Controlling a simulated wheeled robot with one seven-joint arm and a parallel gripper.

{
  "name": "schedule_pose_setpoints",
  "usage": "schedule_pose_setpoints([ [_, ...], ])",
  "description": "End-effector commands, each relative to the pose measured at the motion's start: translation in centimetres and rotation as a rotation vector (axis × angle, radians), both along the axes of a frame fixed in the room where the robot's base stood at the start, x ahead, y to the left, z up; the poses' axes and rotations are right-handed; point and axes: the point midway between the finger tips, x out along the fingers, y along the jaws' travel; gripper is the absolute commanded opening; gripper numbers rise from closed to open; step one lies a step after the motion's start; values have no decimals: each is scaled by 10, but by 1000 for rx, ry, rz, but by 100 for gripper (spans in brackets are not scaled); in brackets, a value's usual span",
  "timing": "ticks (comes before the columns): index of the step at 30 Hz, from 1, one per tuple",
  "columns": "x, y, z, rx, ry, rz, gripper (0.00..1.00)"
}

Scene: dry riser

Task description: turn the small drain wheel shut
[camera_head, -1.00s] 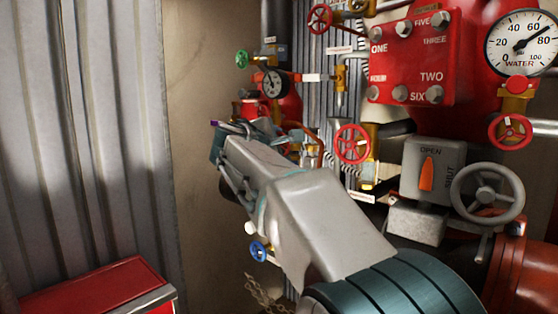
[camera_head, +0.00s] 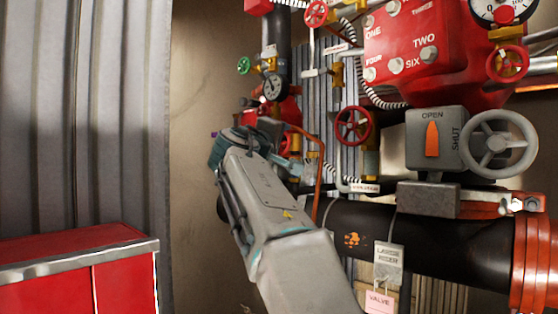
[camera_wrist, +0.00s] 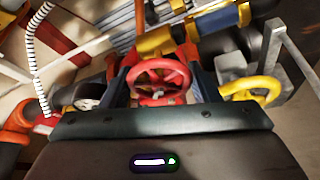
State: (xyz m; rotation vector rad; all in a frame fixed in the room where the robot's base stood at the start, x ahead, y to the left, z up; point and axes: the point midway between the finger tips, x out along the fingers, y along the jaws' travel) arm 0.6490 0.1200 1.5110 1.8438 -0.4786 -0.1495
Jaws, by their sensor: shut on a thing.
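In the wrist view a small red handwheel (camera_wrist: 160,78) sits between the two fingers of my gripper (camera_wrist: 160,75), which is shut on it. One finger stands at each side of the rim, and the wheel's hub and part of its spokes show. No label on the held wheel can be read.
A yellow handwheel (camera_wrist: 250,95) stands close to the right finger. In the head view are another red wheel (camera_head: 354,126), a grey wheel (camera_head: 498,145) beside an OPEN/SHUT box (camera_head: 434,140), a thick black pipe (camera_head: 350,235) right of my arm, and a red cabinet (camera_head: 80,280) at lower left.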

Motion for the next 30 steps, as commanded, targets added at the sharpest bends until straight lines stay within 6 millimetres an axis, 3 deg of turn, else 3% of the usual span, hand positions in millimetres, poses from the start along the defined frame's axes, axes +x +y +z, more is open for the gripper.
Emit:
schedule_pose_setpoints([
  [26,0,0,0,107,-103,-1,32],
  [27,0,0,0,107,-103,-1,64],
  [30,0,0,0,107,-104,0,64],
])
